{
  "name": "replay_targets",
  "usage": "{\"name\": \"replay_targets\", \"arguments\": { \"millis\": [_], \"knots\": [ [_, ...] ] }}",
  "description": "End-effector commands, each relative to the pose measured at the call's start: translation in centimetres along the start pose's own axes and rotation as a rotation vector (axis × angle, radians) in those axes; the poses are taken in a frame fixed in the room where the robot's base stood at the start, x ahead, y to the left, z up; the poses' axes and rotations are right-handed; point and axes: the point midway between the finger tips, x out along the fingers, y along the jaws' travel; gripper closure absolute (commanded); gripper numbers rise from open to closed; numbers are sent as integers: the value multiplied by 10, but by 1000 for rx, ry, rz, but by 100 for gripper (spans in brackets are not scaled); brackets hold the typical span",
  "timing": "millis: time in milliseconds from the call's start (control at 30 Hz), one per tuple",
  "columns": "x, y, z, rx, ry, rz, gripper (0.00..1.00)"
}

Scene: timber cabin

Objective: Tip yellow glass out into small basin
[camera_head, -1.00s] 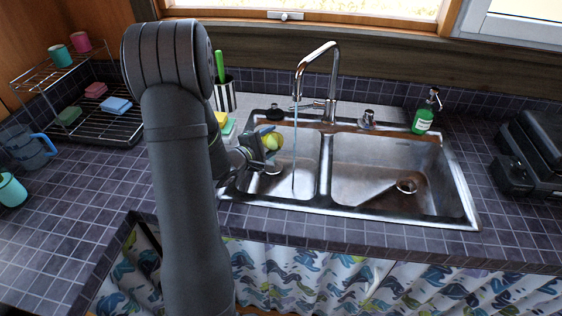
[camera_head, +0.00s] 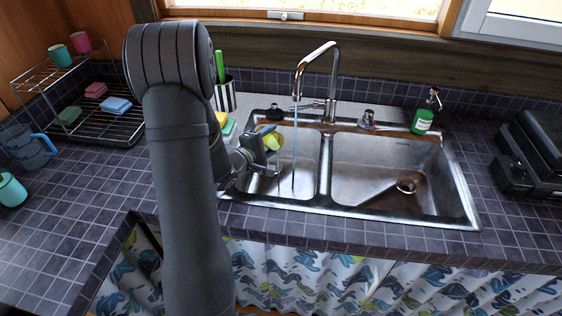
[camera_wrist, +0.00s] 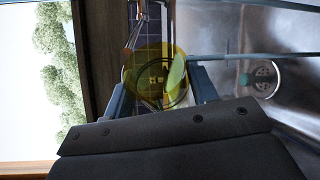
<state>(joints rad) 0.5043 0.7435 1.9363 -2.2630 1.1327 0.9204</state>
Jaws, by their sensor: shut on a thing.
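My gripper (camera_head: 266,152) is shut on the yellow glass (camera_head: 273,136) and holds it over the left part of the small basin (camera_head: 308,168), the left one of the sink. In the wrist view the see-through yellow glass (camera_wrist: 153,62) sits between my two fingers (camera_wrist: 162,92). A green patch shows in or through the glass; I cannot tell which. The gripper partly hides the glass in the head view, so its exact tilt is unclear.
Water runs from the tap (camera_head: 327,75) into the small basin, just right of the glass. The large basin (camera_head: 385,160) is empty. Sponges (camera_head: 226,123) and a striped holder (camera_head: 226,95) stand left of the sink. A green soap bottle (camera_head: 423,118) stands at the right.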

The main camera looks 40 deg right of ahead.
Motion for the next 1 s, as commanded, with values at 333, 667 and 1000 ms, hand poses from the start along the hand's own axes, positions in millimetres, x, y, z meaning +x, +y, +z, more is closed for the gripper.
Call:
{"name": "replay_targets", "arguments": {
  "millis": [333,667,1000],
  "knots": [
    [-1,0,4,35,-1,15,74],
    [-3,0,7,68,-1,30,74],
    [-4,0,11,102,-1,44,74]
  ]
}}
